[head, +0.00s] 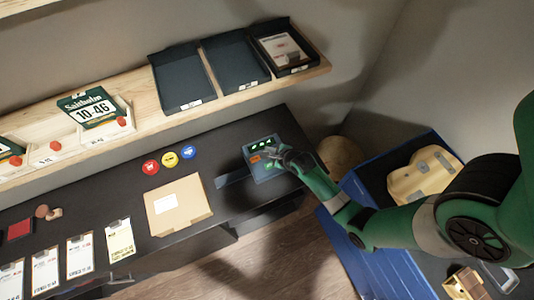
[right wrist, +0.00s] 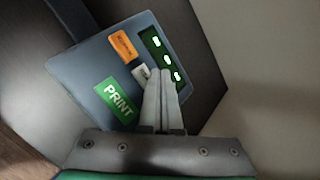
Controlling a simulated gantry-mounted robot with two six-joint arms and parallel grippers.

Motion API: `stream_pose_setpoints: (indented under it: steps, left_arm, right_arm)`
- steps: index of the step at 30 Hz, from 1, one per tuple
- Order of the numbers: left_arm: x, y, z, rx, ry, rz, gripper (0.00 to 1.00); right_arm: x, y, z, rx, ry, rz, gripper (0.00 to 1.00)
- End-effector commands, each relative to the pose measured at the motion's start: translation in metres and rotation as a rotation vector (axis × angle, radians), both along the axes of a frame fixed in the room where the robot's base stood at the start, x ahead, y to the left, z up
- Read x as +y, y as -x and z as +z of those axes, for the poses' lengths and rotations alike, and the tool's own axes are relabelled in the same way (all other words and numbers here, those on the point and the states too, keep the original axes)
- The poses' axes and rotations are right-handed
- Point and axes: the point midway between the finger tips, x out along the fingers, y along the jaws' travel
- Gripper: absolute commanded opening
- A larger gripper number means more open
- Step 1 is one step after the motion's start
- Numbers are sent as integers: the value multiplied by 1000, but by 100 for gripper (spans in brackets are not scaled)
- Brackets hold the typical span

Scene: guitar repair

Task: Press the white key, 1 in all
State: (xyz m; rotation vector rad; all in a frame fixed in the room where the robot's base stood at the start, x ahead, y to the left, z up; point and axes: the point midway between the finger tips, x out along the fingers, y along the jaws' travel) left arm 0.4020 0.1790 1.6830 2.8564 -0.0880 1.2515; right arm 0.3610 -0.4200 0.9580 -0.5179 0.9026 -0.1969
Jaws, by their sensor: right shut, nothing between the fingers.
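The keypad device (head: 262,168) sits at the right end of the dark bench. In the right wrist view the device (right wrist: 85,75) shows an orange key (right wrist: 123,45), a green PRINT key (right wrist: 117,101) and a dark display (right wrist: 161,56) with green lit digits. The white key (right wrist: 140,74) lies between the orange key and my fingertips and is partly hidden by them. My right gripper (right wrist: 160,76) is shut and empty, its tips over or at the white key's edge; I cannot tell whether they touch. It also shows over the device in the head view (head: 275,152). My left gripper is not in view.
A cardboard box (head: 178,206), several round coloured buttons (head: 170,159) and several cards (head: 119,239) lie on the bench. Dark trays (head: 182,82) stand on the wooden shelf (head: 150,125) above. A blue bin (head: 372,210) holding a wooden guitar body (head: 425,172) stands right of the bench.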

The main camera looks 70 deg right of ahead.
Motion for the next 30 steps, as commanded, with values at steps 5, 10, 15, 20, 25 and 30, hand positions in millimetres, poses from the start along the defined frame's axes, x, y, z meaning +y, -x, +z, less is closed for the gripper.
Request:
stream_pose_setpoints:
  steps: [5, 10, 15, 20, 25, 30]
  left_arm:
    - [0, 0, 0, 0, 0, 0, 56]
    - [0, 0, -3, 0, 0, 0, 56]
    - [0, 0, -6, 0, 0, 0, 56]
    - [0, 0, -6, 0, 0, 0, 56]
    - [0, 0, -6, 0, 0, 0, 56]
    - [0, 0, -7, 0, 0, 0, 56]
  right_arm:
    - [0, 0, 0, 0, 0, 0, 0]
    - [0, 0, -4, 0, 0, 0, 0]
    - [0, 0, -9, -1, 1, 0, 0]
    - [0, 0, -8, -1, 0, 1, 0]
    - [0, 0, -9, 0, 0, 0, 0]
    - [0, 0, -11, 0, 0, 0, 0]
